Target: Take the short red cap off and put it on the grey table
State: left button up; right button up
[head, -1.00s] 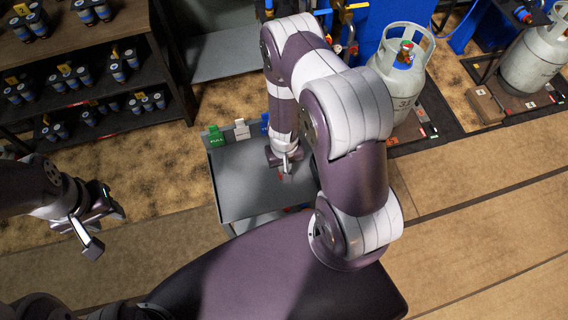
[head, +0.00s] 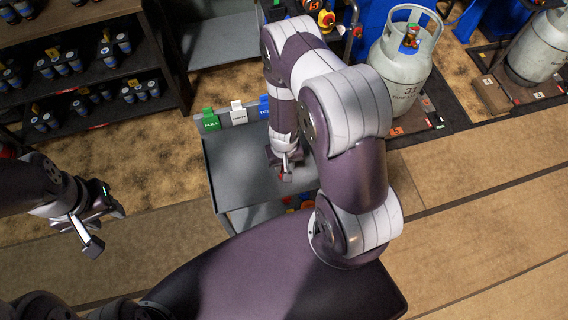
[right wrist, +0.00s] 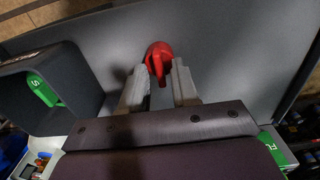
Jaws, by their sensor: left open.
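The short red cap (right wrist: 158,58) shows in the right wrist view, between the fingertips of my right gripper (right wrist: 161,72). I cannot tell whether the cap touches the table top. My left gripper (head: 105,228) is open and empty at the left, away from the table.
A grey gas cylinder (head: 402,75) stands to the right. A dark shelf (head: 85,85) with several small cans is at the back left. The table's left part is clear.

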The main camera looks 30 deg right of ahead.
notch_tip(320, 180, up, 13)
jog(key=p, duration=0.5)
jog(key=shift+f+p, duration=0.15)
jog(key=shift+p, duration=0.15)
